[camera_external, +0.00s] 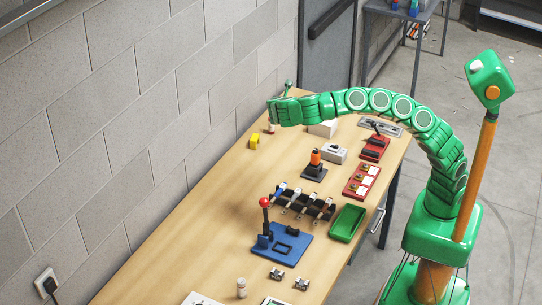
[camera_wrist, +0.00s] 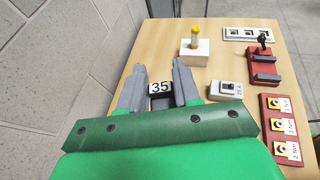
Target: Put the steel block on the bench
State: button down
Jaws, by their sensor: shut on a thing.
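My gripper (camera_wrist: 159,85) is shut on a small dark grey block (camera_wrist: 160,101) with a white label reading 35. I take this to be the steel block. The two grey fingers stand on either side of it, and the green hand hides its near part. In the external view my gripper (camera_external: 270,122) reaches over the far, wall-side part of the wooden bench (camera_external: 170,235). The block is too small there to make out clearly. I cannot tell whether it touches the bench top.
A yellow block (camera_external: 254,141) lies left of my gripper. A white block with a yellow knob (camera_wrist: 194,48), a grey switch box (camera_wrist: 226,90) and a red fixture (camera_wrist: 263,67) stand to the right. Bare wood shows beside the grey wall (camera_external: 120,130).

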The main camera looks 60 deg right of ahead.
jog(key=s+a+n+t+y, duration=0.3)
jog(key=a+n, duration=0.1)
jog(key=a, duration=0.7)
jog(key=s+a+n+t+y, duration=0.3)
jog(key=s+a, duration=0.1)
jog(key=a, duration=0.7)
jog(key=s+a+n+t+y, duration=0.3)
jog(key=a+n, duration=0.1)
jog(key=a, duration=0.8)
jog(key=s+a+n+y, duration=0.4)
jog(key=s+a, duration=0.5)
jog(key=a, duration=0.1)
send_over(241, 264)
jog(key=shift+t, duration=0.4)
jog(key=shift+s+d+f, duration=0.1)
jog(key=shift+d+f, duration=0.05)
jog(key=shift+f, duration=6.65)
jog(key=shift+d+f, duration=0.15)
jog(key=shift+f, duration=6.65)
jog(key=shift+w+a+f, duration=0.25)
jog(key=shift+a+f, duration=0.05)
jog(key=shift+f, duration=1.6)
